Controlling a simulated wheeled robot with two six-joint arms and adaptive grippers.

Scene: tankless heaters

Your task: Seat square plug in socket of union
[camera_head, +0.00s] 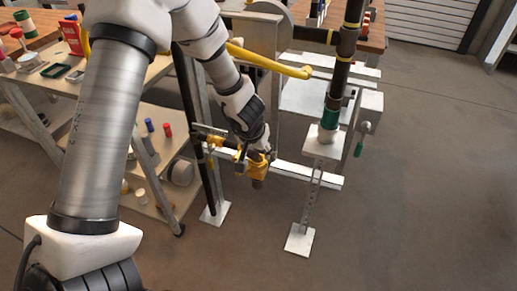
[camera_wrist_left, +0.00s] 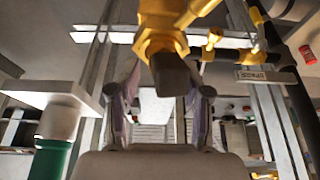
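The brass-yellow union (camera_head: 258,166) sits on the pipework in the middle of the head view. In the left wrist view the union (camera_wrist_left: 160,38) is at the top centre. A dark square-ended piece, seemingly the plug (camera_wrist_left: 173,77), is at the union's near end; how deep it sits in the socket is unclear. It shows small and brownish under the union in the head view (camera_head: 258,184). My left gripper (camera_wrist_left: 163,100) has its fingers spread, one on each side below the plug, with gaps between. In the head view its fingers are partly hidden beside the union. My right gripper is out of view.
A black vertical pipe with a green band (camera_head: 329,118) stands to the right on a metal stand. A yellow pipe (camera_head: 270,62) crosses behind my wrist. A bench (camera_head: 120,95) with tools is on the left. The floor (camera_head: 420,200) at right is clear.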

